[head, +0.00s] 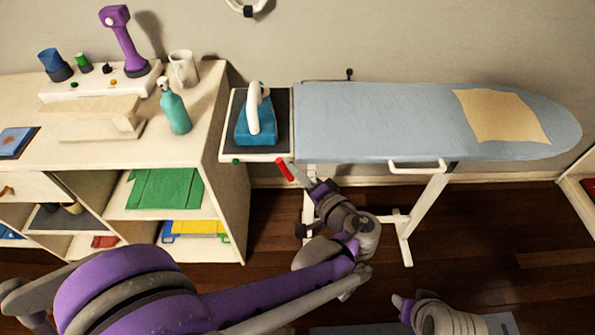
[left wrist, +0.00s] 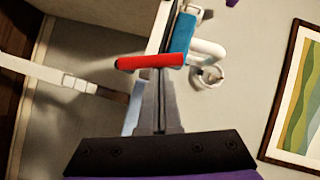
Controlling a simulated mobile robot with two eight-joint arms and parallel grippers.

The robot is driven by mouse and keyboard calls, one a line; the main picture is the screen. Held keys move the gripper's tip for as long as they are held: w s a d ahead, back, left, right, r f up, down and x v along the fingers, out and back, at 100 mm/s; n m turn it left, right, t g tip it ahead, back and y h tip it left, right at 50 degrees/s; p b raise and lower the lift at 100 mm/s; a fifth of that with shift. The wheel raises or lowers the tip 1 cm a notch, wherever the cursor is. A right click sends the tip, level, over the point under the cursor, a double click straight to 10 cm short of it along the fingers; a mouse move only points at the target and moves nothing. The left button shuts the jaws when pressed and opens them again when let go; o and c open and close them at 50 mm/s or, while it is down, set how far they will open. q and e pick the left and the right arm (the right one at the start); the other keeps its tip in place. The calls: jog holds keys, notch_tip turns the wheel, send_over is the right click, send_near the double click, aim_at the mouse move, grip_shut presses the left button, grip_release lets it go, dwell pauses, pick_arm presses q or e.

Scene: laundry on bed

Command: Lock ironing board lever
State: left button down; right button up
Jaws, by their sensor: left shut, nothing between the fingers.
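The lever has a red grip (head: 285,169) and sticks out below the near left end of the ironing board (head: 375,120), close to the iron rest. In the left wrist view the red lever (left wrist: 150,62) lies across the picture at the fingertips. My left gripper (head: 300,174) is shut and empty, with its tips right beside the lever. I cannot tell whether they touch it. The closed fingers also show in the left wrist view (left wrist: 168,75). Part of my right arm shows at the bottom right of the head view, but I make out no fingers there.
A blue iron (head: 256,126) stands on the dark rest at the board's left end. A shelf unit (head: 228,170) with a green bottle (head: 175,108) stands close on the left. A white handle (head: 417,167) and a white leg (head: 421,213) are under the board. Floor (head: 510,225) is clear to the right.

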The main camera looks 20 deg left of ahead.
pick_arm(q)
jog(key=shift+a+r, duration=0.1)
jog(key=shift+a, duration=0.1)
jog(key=shift+s+a+n+h+p, duration=0.1)
jog(key=shift+a+n+h+p, duration=0.05)
jog(key=shift+n+h+p, duration=0.35)
jog(key=shift+s+a+r+n+g+h+p, duration=0.15)
jog(key=shift+a+n+h+p, duration=0.25)
jog(key=shift+p, duration=0.25)
jog(key=shift+s+a+n+g+h+p, duration=0.15)
jog(key=shift+a+n+h+p, duration=0.15)
jog(key=shift+a+n+p, duration=0.25)
jog(key=a+f+n+h, duration=0.1)
jog(key=h, duration=0.1)
jog(key=a+f+n+h+p, duration=0.1)
jog(key=n+h, duration=0.1)
jog(key=s+a+f+n+h+p, duration=0.1)
jog(key=a+n, duration=0.1)
jog(key=shift+f+h, duration=0.15)
jog(key=shift+h, duration=0.25)
jog(key=shift+f, duration=0.15)
